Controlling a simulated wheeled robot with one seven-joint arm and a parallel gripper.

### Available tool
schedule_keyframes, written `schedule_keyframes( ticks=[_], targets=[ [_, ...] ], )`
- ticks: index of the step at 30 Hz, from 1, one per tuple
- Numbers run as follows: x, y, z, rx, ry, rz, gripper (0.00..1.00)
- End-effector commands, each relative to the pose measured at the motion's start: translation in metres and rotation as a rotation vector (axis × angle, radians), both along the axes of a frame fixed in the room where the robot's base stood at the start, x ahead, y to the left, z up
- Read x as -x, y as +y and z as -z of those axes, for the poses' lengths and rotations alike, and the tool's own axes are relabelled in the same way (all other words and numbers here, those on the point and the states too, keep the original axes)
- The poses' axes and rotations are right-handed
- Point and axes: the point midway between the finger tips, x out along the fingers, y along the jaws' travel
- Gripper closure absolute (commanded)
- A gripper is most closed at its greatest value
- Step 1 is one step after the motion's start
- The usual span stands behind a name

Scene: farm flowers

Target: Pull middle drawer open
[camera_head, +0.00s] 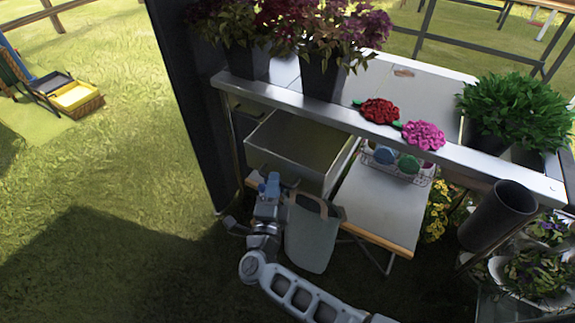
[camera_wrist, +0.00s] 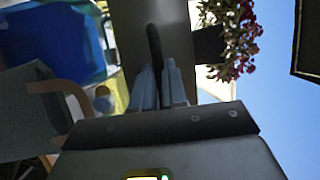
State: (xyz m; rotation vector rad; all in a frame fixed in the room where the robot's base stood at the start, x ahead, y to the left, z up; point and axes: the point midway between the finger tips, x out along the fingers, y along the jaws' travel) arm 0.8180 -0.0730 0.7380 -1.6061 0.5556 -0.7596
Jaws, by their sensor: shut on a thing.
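The drawer (camera_head: 285,165) under the metal bench is pulled out, and its empty inside shows from above in the head view. My gripper (camera_head: 271,182) is at the drawer's front, low and to the left of its middle. In the wrist view my gripper's fingers (camera_wrist: 162,86) are closed around a dark curved handle (camera_wrist: 154,44) in front of the grey drawer face (camera_wrist: 178,20). The gripper hides most of the handle in the head view.
The bench top (camera_head: 440,85) bears potted plants, a red flower (camera_head: 380,110) and a pink flower (camera_head: 424,135).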

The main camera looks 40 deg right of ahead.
Motion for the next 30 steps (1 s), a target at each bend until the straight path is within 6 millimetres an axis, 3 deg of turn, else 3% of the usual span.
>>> schedule_keyframes(
  ticks=[7,20,21,27,30],
  targets=[
    [0.01,0.026,0.002,-0.002,0.003,0.0,1.0],
    [0.011,0.029,0.002,-0.002,0.002,0.003,1.0],
    [0.011,0.029,0.002,-0.002,0.002,0.002,0.84],
    [0.011,0.029,0.001,-0.002,0.001,0.002,0.65],
    [0.011,0.029,0.001,-0.001,0.0,0.002,0.63]
  ],
)
